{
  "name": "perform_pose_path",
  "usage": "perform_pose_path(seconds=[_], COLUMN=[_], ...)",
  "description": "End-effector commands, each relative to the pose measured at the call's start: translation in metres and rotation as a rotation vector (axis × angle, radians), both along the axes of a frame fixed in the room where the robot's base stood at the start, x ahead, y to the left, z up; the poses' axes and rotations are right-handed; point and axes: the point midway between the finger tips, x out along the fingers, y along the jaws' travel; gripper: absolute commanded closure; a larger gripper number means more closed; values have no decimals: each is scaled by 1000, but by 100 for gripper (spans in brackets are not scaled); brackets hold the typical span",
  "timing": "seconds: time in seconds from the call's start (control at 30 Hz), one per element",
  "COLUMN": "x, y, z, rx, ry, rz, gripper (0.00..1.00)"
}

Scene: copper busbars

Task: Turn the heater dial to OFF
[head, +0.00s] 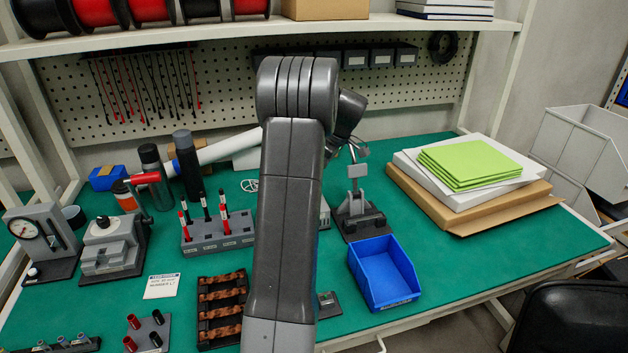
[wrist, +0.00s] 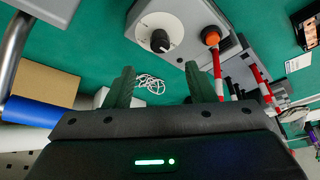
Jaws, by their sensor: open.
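The heater dial (wrist: 160,41) shows in the wrist view as a black knob with a light pointer mark on a white round plate. It sits on a grey box (wrist: 196,14) beside an orange button (wrist: 210,37). My gripper (wrist: 159,70) is open, its two green fingers apart with nothing between them. The dial lies ahead of the gap between the fingertips, and I see no contact. I cannot read any OFF mark. In the head view my arm covers the gripper and nearly all of the heater; only a pale edge (head: 325,214) shows beside the arm.
A pen rack (head: 215,235) with red and black markers stands left of my arm. A clamp stand (head: 358,215) and a blue bin (head: 384,275) are to its right. A white cable (wrist: 151,83) lies on the green mat. A shelf runs above the bench.

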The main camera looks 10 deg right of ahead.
Motion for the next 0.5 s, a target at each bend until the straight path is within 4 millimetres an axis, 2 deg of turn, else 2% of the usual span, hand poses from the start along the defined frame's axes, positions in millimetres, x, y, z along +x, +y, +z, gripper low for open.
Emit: perform_pose_path(seconds=[0.03, 0.2, 0.5], x=[-2, -9, -13], y=[-4, -11, -14], z=[11, 35, 47], rx=[-1, -1, 0], ry=[-3, -1, 1], rz=[-1, 1, 1], gripper=[50, 50, 50])
